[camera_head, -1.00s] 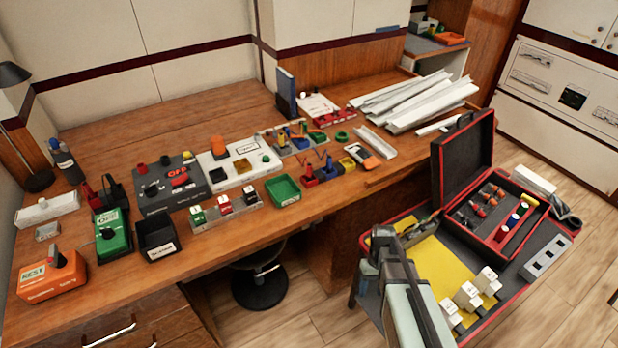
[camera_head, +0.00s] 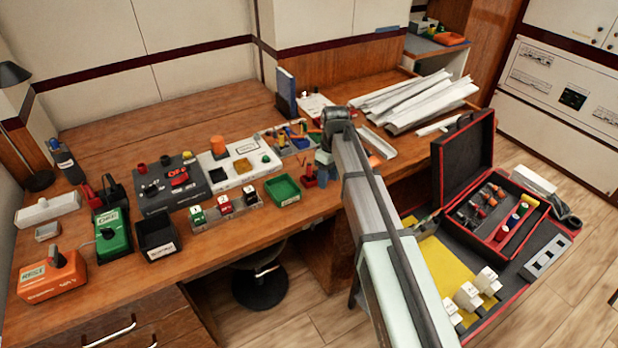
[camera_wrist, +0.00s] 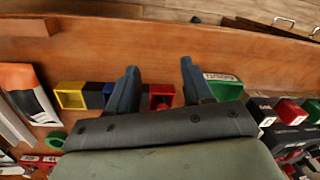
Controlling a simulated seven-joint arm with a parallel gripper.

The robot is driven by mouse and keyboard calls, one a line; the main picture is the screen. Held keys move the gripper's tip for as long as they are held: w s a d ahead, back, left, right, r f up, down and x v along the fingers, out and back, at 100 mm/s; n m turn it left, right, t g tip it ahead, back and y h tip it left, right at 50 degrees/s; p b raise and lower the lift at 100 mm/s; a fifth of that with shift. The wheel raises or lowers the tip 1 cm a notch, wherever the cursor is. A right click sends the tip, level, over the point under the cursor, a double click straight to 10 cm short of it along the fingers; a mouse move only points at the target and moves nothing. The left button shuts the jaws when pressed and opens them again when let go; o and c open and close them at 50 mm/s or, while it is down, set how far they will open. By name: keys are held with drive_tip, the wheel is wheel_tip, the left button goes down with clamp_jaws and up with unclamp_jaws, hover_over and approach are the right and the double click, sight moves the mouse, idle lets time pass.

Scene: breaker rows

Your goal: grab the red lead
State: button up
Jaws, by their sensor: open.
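A small red holder (camera_head: 310,181) stands near the desk's front edge, with a thin reddish piece (camera_head: 309,170) rising from it; this may be the red lead, but it is too small to be sure. The red holder also shows in the wrist view (camera_wrist: 162,97), between the fingers of my gripper. My gripper (camera_wrist: 158,72) is open and empty. In the head view my gripper (camera_head: 323,168) is just right of the red holder, and my arm hides the blue and yellow holders. In the wrist view the yellow holder (camera_wrist: 70,97) is left of the fingers.
A green tray (camera_head: 283,188) lies close to the left. A row of small breakers (camera_head: 225,207) is farther left. White trunking (camera_head: 415,100) lies at the back right. An open red-edged case (camera_head: 500,210) stands right of the desk. The desk's front edge is close.

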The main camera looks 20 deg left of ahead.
sight(309, 169)
drive_tip(key=w+a+r+n+t, duration=0.1)
drive_tip(key=w+a+r+n, duration=0.45)
drive_tip(key=a+r, duration=0.45)
drive_tip(key=f, duration=0.3)
drive_tip(key=d+f, duration=0.1)
drive_tip(key=f, duration=0.5)
drive_tip(key=shift+s+d, duration=0.15)
drive_tip(key=shift+d, duration=0.25)
drive_tip(key=shift+s+d+f, duration=0.1)
drive_tip(key=shift+d+f, duration=0.1)
drive_tip(key=shift+f, duration=1.75)
drive_tip(key=shift+c, duration=0.3)
clamp_jaws()
